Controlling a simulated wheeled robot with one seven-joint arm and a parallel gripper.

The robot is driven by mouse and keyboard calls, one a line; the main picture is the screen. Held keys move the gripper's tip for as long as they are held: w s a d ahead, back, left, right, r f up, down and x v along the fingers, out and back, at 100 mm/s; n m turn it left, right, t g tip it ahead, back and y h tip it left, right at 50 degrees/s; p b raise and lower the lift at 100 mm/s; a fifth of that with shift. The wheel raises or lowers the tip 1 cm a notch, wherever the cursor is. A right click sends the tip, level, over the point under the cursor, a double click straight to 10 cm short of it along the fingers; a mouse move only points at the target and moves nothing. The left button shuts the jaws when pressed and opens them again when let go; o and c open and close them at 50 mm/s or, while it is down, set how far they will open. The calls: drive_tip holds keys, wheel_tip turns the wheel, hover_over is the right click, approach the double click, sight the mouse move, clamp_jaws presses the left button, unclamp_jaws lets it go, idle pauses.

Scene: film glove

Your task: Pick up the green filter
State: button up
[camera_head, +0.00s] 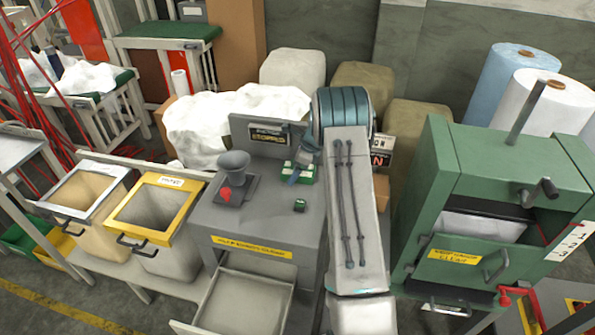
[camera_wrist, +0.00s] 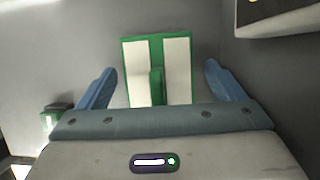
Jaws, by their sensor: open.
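The green filter (camera_wrist: 127,75), a green block with two white panels and a raised green middle grip, is ahead of my gripper (camera_wrist: 160,72) in the wrist view. The two blue fingers are open, one on each side of it, with gaps showing. I cannot tell whether the fingertips reach its depth. The gripper body hides its near edge. In the head view the green and white filter (camera_head: 305,180) sits on the grey workbench (camera_head: 262,213), partly covered by my gripper (camera_head: 299,165).
A small green block (camera_head: 299,205) lies nearer the bench front. A dark grey pedestal with a red part (camera_head: 233,170) stands left. A raised back panel (camera_head: 266,138) borders the bench. An open drawer (camera_head: 240,302) juts out below. A green machine (camera_head: 490,190) stands right.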

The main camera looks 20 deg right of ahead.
drive_tip(key=c, duration=1.1)
drive_tip(key=shift+r, duration=0.1)
